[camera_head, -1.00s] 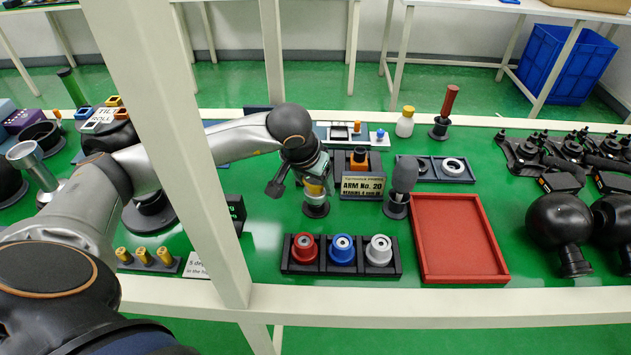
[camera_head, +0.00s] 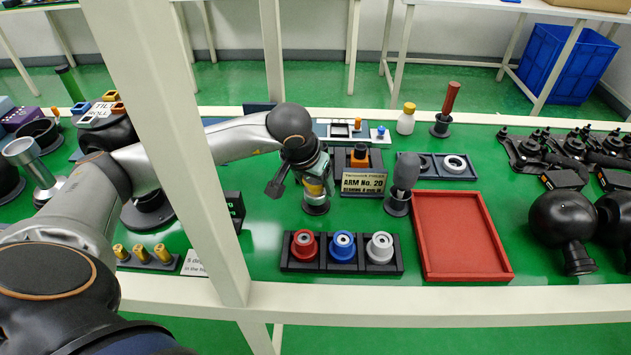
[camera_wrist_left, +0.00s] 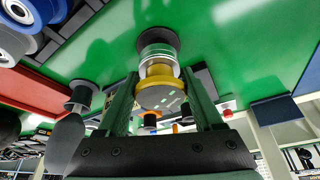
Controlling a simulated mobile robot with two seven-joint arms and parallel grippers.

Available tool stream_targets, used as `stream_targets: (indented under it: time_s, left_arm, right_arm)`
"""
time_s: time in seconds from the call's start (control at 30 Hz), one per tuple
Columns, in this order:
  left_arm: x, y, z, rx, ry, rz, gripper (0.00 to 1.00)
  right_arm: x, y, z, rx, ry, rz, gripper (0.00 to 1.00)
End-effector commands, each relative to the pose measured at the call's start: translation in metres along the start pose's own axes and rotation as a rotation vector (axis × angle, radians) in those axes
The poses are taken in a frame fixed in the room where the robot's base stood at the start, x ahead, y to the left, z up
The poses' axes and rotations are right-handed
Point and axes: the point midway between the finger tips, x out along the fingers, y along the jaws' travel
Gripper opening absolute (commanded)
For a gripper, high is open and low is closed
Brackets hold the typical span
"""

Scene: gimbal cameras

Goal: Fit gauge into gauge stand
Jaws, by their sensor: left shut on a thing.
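My left gripper (camera_head: 316,176) is shut on a cylinder with a yellow collar and a clear or silvery body, which I take to be the gauge (camera_head: 315,188). In the left wrist view the gauge (camera_wrist_left: 157,78) is between the two fingers of the gripper (camera_wrist_left: 160,100), its flat grey end towards the camera. A round black base, which I take to be the gauge stand (camera_head: 317,209), is on the green mat directly below; it also shows in the left wrist view (camera_wrist_left: 158,37). The gauge lines up with the base, but I cannot tell whether it is fully seated. My right gripper is not in view.
A black rack (camera_head: 291,266) with red, blue and white ringed pieces is in front. A red tray (camera_head: 418,235) is to the right. A grey-handled tool (camera_head: 406,171) stands in a black holder close to the gripper's right, near a labelled box (camera_head: 363,183).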

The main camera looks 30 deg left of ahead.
Motion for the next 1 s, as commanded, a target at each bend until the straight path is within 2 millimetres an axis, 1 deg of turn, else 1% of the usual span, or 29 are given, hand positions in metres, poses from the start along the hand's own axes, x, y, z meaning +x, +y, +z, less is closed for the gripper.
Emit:
stream_targets:
  time_s: [0.57, 0.6, 0.83, 0.87, 1.0]
  left_arm:
    - [0.014, 0.0, 0.005, -0.001, 0.001, 0.0, 0.0]
    - [0.013, 0.0, 0.005, -0.001, 0.001, 0.0, 0.72]
    - [0.013, 0.0, 0.005, -0.001, 0.001, 0.0, 0.98]
    - [0.013, 0.0, 0.005, -0.001, 0.001, 0.0, 1.0]
    - [0.013, 0.0, 0.005, 0.0, 0.001, 0.0, 1.0]
  right_arm:
    - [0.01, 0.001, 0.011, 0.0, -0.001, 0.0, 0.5]
    - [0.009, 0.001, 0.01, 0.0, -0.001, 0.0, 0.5]
    - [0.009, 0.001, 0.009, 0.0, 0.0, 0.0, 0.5]
    - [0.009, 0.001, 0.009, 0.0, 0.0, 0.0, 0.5]
    - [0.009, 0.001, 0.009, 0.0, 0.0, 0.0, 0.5]
